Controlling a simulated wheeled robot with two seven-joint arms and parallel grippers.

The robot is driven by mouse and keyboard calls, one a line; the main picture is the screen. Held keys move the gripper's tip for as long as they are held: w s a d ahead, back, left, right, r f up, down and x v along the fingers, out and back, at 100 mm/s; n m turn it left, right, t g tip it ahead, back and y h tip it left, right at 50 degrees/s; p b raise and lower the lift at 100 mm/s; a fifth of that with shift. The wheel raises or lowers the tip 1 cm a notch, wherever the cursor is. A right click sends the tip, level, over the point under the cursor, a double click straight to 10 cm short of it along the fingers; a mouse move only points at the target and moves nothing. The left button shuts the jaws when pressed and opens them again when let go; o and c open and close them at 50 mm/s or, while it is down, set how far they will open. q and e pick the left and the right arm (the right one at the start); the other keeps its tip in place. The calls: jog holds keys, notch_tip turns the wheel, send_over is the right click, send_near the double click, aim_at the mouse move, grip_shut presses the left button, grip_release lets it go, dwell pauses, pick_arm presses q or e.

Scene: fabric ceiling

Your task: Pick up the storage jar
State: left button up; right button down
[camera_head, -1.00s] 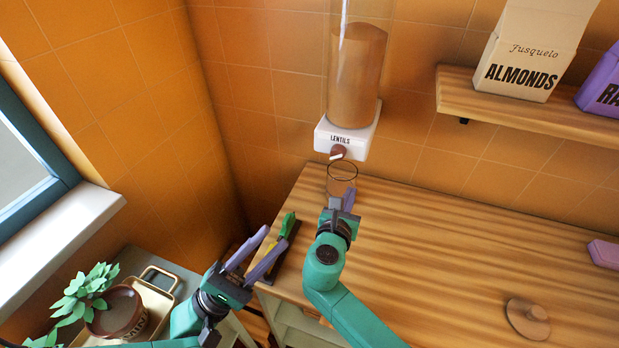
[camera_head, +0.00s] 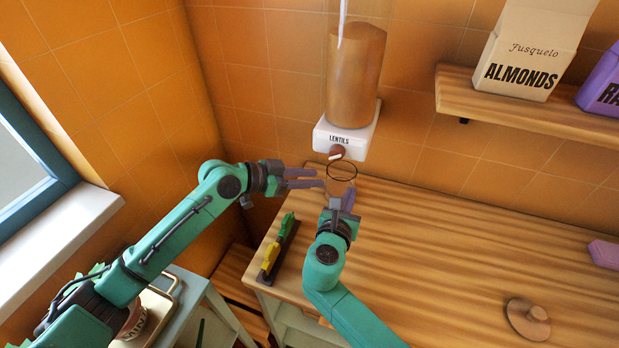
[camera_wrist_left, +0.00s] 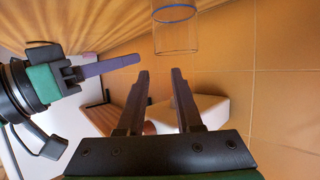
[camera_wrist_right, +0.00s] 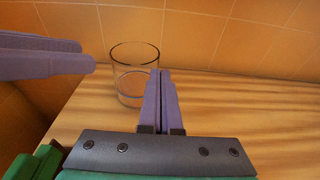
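The storage jar is the clear glass jar (camera_head: 341,172) standing on the wooden counter below the lentil dispenser. It shows in the left wrist view (camera_wrist_left: 177,32) ahead of the fingers, and in the right wrist view (camera_wrist_right: 134,62). My left gripper (camera_head: 322,178) is open and empty, with its fingertips just left of the jar. My right gripper (camera_head: 342,192) is in front of the jar; its fingers (camera_wrist_right: 161,72) are together by the jar's right side in the wrist view. I cannot tell whether they touch the glass.
The white dispenser (camera_head: 345,138) labelled LENTILS hangs over the jar. A dark holder with green and yellow handles (camera_head: 272,258) lies at the counter's left edge. A round wooden lid (camera_head: 528,318) and a purple item (camera_head: 604,253) lie right. The middle counter is clear.

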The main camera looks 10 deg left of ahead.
aim_at(354, 179)
pick_arm(q)
jog(key=shift+s, duration=0.1)
pick_arm(e)
jog(key=shift+a, duration=0.15)
pick_arm(q)
jog(key=x, duration=1.2)
jog(key=shift+f, duration=0.1)
grip_shut()
dwell(1.0)
pick_arm(e)
jog(key=r+v, duration=0.1)
jog(key=v, duration=1.1)
